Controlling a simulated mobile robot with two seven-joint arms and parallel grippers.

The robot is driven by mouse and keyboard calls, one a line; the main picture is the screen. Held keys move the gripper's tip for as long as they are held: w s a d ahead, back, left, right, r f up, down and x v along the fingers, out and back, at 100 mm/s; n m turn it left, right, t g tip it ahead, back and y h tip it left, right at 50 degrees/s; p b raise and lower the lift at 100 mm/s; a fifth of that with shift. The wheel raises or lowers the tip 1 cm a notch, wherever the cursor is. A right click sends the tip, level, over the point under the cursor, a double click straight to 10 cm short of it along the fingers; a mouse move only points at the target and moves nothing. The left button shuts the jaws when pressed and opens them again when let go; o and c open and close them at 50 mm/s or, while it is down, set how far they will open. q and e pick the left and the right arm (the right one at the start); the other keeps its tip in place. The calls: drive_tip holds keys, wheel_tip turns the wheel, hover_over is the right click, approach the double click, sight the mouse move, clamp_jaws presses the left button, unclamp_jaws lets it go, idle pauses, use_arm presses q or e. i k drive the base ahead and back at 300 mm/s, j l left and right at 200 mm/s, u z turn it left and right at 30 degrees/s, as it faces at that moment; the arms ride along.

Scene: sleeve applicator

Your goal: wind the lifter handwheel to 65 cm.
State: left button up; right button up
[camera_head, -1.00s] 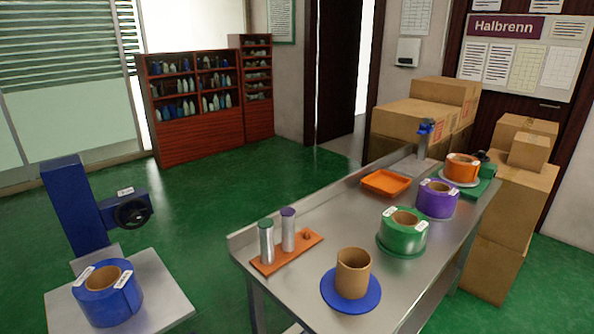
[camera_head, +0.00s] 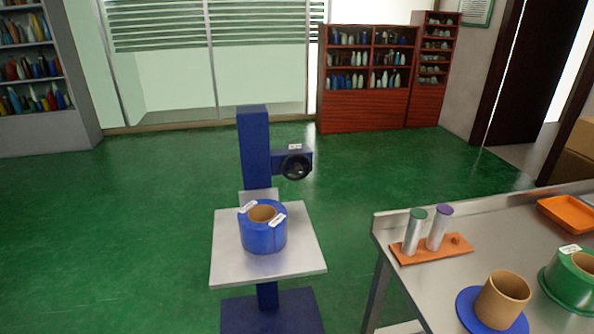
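The lifter (camera_head: 254,148) is a blue column on a blue base, standing on the floor in the middle of the view. A black handwheel (camera_head: 295,166) sits on the blue box at the column's right side, with a small white label above it. The lifter's grey platform (camera_head: 229,262) carries a blue roll (camera_head: 263,236) with a cardboard core and white labels. The label writing is too small to read, and I see no readable height scale. Neither of my grippers shows in the head view.
A steel table (camera_head: 480,218) stands at the right. It bears an orange rack with two capped cylinders (camera_head: 426,231), a cardboard core on a blue disc (camera_head: 502,300), a green roll (camera_head: 572,282) and an orange tray (camera_head: 569,213). Green floor is clear left of the lifter.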

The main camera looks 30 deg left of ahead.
sight(297, 170)
drive_tip(key=j+z, duration=0.15)
drive_tip(key=j, duration=0.4)
drive_tip(key=j+z, duration=0.15)
drive_tip(key=j, duration=0.4)
drive_tip(key=j+z, duration=0.15)
drive_tip(key=j, duration=0.4)
drive_tip(key=j+z, duration=0.15)
drive_tip(key=j, duration=0.4)
drive_tip(key=k+j+z, duration=0.15)
drive_tip(key=j, duration=0.4)
drive_tip(key=k+j+z, duration=0.15)
drive_tip(key=j, duration=0.4)
drive_tip(key=i, duration=0.05)
